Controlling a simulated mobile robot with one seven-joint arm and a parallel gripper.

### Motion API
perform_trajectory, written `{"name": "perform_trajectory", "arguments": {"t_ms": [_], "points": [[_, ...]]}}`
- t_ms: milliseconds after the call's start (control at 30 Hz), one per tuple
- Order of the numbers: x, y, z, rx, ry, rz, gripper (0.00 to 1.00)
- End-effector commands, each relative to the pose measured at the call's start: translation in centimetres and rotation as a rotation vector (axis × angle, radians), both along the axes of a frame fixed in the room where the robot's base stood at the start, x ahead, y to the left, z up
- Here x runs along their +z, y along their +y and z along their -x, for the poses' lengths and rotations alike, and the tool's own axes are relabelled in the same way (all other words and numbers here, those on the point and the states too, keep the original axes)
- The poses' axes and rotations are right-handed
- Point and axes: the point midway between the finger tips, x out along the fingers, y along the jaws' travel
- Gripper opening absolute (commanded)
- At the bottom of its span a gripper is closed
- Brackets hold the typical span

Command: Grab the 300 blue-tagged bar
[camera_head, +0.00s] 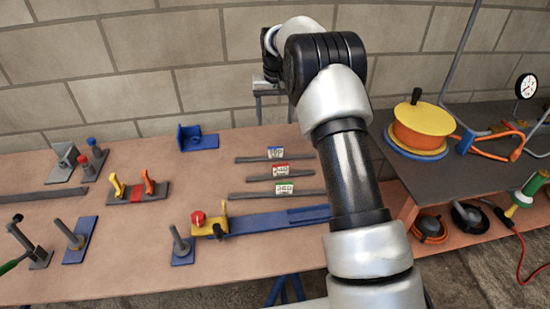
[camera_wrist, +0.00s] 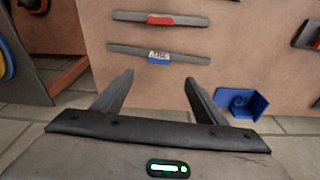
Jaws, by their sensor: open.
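The blue-tagged bar (camera_head: 274,158) is a thin dark grey bar lying flat on the table, the farthest of three in a column. Its tag's digits are too small to read surely. In the wrist view this bar (camera_wrist: 158,55) lies crosswise just ahead of my gripper (camera_wrist: 158,78). My gripper is open and empty, with its two fingers short of the bar and apart from it in the picture. The height between them cannot be told. In the head view my gripper is partly hidden behind my arm at the table's back edge.
The red-tagged bar (camera_head: 280,172) and green-tagged bar (camera_head: 285,189) lie nearer the front. A blue angle bracket (camera_head: 198,138) stands left of the bars. A blue strip with a yellow clamp (camera_head: 208,226) lies in front. A side bench (camera_head: 478,166) is at right.

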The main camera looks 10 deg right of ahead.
Motion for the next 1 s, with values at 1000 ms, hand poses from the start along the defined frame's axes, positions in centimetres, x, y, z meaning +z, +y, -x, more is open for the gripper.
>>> {"name": "perform_trajectory", "arguments": {"t_ms": [1000], "points": [[-15.3, -0.6, -2.4, 0.000, 0.001, 0.000, 0.66]]}}
